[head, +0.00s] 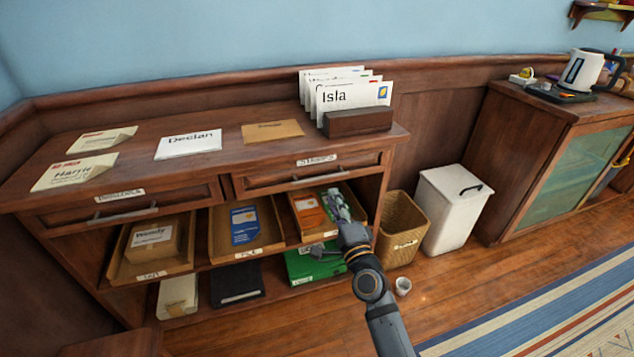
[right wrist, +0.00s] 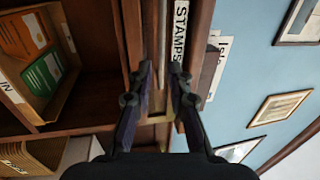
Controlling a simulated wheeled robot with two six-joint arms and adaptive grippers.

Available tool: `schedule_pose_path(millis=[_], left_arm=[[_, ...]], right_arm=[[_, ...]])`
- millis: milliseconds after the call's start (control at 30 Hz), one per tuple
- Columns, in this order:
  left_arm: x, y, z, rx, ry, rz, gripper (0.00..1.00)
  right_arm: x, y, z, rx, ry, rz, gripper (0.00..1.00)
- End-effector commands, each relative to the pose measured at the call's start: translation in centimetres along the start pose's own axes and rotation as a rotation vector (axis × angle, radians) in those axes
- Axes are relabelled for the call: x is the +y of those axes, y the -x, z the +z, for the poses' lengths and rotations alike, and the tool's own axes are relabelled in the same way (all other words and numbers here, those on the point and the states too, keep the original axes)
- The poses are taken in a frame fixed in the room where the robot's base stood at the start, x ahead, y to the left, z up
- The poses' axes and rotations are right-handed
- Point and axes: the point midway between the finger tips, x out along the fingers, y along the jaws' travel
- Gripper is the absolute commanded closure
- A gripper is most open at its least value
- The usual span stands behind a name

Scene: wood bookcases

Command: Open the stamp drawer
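The stamp drawer (head: 270,181) is the right one of two drawers under the desk top and looks shut. My right gripper (head: 335,207) is just below and in front of the drawer in the head view. In the right wrist view its fingers (right wrist: 161,72) stand apart, pointing at the drawer area. My left gripper is out of view.
A second labelled drawer (head: 120,208) is at left. Trays with envelopes and cards, such as the middle tray (head: 270,224), sit below. Envelopes and a wooden card holder (head: 358,121) stand on top. A wicker basket (head: 402,222), white bin (head: 452,208) and small cup (head: 403,286) are at right.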

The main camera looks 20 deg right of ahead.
Motion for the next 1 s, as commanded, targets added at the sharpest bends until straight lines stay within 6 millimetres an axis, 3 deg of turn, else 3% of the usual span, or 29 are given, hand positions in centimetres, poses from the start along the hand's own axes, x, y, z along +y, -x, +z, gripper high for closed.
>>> schedule_pose_path(millis=[167, 400, 800, 833, 1000], left_arm=[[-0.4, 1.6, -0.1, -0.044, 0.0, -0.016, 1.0], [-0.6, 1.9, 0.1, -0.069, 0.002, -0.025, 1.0], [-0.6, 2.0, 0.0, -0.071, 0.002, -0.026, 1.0], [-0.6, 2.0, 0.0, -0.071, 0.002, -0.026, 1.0], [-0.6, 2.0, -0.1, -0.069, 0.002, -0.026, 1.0]], right_arm=[[-0.4, -4.0, 0.0, 0.0, 0.002, -0.002, 0.81], [-0.1, -8.2, 0.0, 0.0, 0.002, 0.0, 0.81], [-0.4, -9.5, -0.1, 0.003, 0.005, -0.007, 0.81], [-0.4, -9.5, -0.1, 0.003, 0.004, -0.007, 0.77], [-0.2, -9.4, 0.0, 0.001, 0.004, -0.004, 1.0]])
